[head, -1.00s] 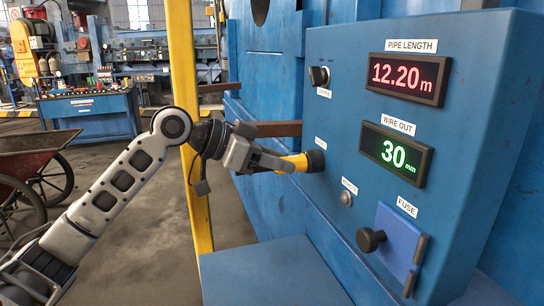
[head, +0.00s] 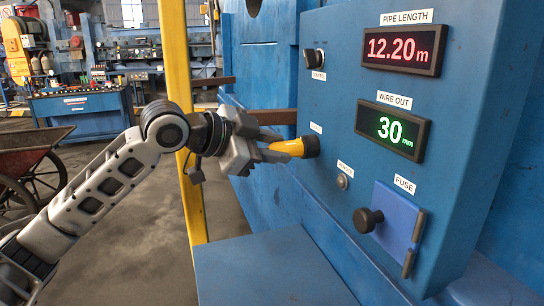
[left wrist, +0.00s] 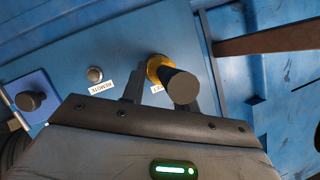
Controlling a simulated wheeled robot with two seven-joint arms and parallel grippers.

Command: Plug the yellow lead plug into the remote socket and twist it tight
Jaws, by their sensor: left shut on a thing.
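The yellow lead plug (head: 290,148) points at the blue panel, its black end against or very near the panel face below a small white label. Its yellow ring (left wrist: 157,66) and a dark round end show between my fingers in the left wrist view. My left gripper (head: 266,146) is shut on the plug from the left; its fingers also flank it in the left wrist view (left wrist: 168,80). The remote socket (head: 342,182) is a small round metal fitting to the lower right, apart from the plug; it also shows in the left wrist view (left wrist: 95,74). My right gripper is not in view.
The panel carries a dark knob (head: 314,60), two number displays and a fuse cover (head: 396,228) with a black knob that sticks out. A blue ledge (head: 270,270) lies below. A yellow post (head: 176,90) stands behind my left arm.

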